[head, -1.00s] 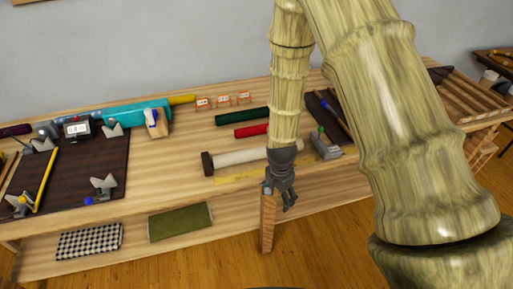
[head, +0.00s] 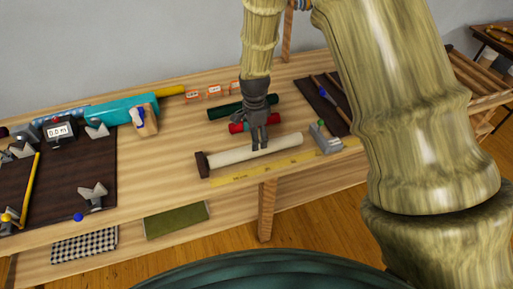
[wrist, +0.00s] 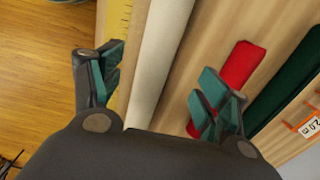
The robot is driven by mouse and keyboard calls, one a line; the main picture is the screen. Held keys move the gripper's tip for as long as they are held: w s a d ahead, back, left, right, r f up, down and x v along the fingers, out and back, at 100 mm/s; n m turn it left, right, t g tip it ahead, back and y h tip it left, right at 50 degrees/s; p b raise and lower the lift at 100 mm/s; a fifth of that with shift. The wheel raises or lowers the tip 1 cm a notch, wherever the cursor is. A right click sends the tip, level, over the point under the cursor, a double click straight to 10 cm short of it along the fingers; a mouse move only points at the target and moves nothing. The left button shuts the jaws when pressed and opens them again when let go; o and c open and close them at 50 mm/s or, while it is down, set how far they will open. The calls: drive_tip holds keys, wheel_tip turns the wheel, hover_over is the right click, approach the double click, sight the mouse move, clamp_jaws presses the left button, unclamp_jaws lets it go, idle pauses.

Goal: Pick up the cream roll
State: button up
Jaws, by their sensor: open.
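The cream roll (head: 255,151) lies on the wooden table near its front edge, with a dark brown block at its left end. It also shows in the wrist view (wrist: 160,55), running between the two fingers. My gripper (head: 260,145) is over the roll's middle in the head view and covers a little of it. In the wrist view my gripper (wrist: 155,85) is open and empty, one finger over the yellow ruler side and the other over the red roll side. I cannot tell its exact height above the roll.
A yellow ruler (head: 235,178) lies along the table's front edge. A red roll (head: 237,127) and a dark green roll (head: 225,112) lie behind the cream roll. A grey clamp-like piece (head: 325,142) stands at its right end. A dark mat (head: 60,190) with tools is at left.

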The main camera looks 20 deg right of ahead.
drive_tip(key=shift+w+f, duration=0.25)
drive_tip(key=shift+f, duration=0.2)
drive_tip(key=shift+s+d+f+p, duration=0.1)
drive_tip(key=shift+s+d+p, duration=0.15)
drive_tip(key=shift+s, duration=0.25)
wheel_tip(320, 180, down, 3)
drive_tip(key=shift+w+d+r+p, duration=0.1)
drive_tip(key=shift+r+p, duration=0.05)
drive_tip(key=shift+p, duration=0.6)
drive_tip(key=shift+f, duration=1.15)
drive_tip(key=c, duration=1.3)
